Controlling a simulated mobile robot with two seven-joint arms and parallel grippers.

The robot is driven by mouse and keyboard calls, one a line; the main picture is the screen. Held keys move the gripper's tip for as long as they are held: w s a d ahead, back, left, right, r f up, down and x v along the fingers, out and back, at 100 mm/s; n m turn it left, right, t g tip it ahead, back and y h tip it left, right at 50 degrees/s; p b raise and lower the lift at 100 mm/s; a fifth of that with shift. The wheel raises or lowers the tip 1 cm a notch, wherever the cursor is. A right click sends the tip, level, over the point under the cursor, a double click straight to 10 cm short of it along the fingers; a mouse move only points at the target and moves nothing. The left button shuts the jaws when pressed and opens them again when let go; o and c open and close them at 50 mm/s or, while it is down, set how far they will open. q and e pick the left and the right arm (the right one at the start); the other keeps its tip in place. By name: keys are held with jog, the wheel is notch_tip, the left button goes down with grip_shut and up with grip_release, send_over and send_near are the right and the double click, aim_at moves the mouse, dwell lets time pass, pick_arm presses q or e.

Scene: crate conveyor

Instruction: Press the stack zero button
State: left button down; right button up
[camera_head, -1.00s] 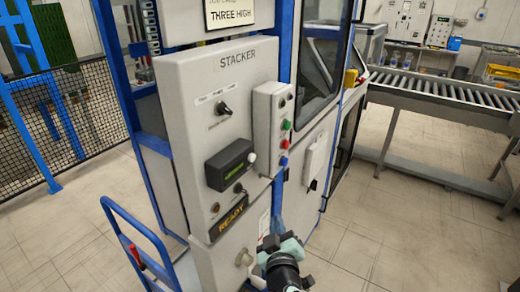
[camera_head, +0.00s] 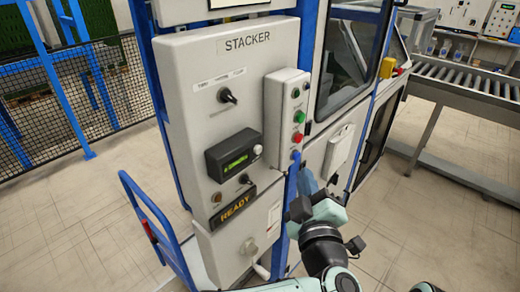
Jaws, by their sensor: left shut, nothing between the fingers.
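The grey stacker cabinet (camera_head: 225,130) carries a narrow side box (camera_head: 284,120) with a column of small controls. On it are a green button (camera_head: 299,117), a red button (camera_head: 297,138) and a blue button (camera_head: 295,155) at the bottom. Their labels are too small to read, so I cannot tell which is stack zero. My left gripper (camera_head: 307,180) is shut and empty, pointing up just below and right of the side box. It appears apart from the buttons. My right gripper is not in view.
The cabinet front has a selector knob (camera_head: 228,96), a small display (camera_head: 234,158) and a READY sign (camera_head: 235,206). A blue trolley handle (camera_head: 160,225) stands at the lower left. A roller conveyor (camera_head: 470,90) runs at the right, with clear floor before it.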

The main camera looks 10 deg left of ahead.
aim_at(258, 150)
pick_arm(q)
jog(key=shift+a, duration=0.1)
jog(key=w+a, duration=0.5)
jog(key=a, duration=0.2)
jog(key=shift+w, duration=0.15)
dwell(2.0)
jog(key=shift+w+a, duration=0.2)
jog(key=shift+a, duration=0.1)
jog(key=shift+w+a, duration=0.3)
jog(key=shift+a, duration=0.05)
dwell(1.1)
jog(key=shift+s+d, duration=0.55)
jog(key=shift+d, duration=0.1)
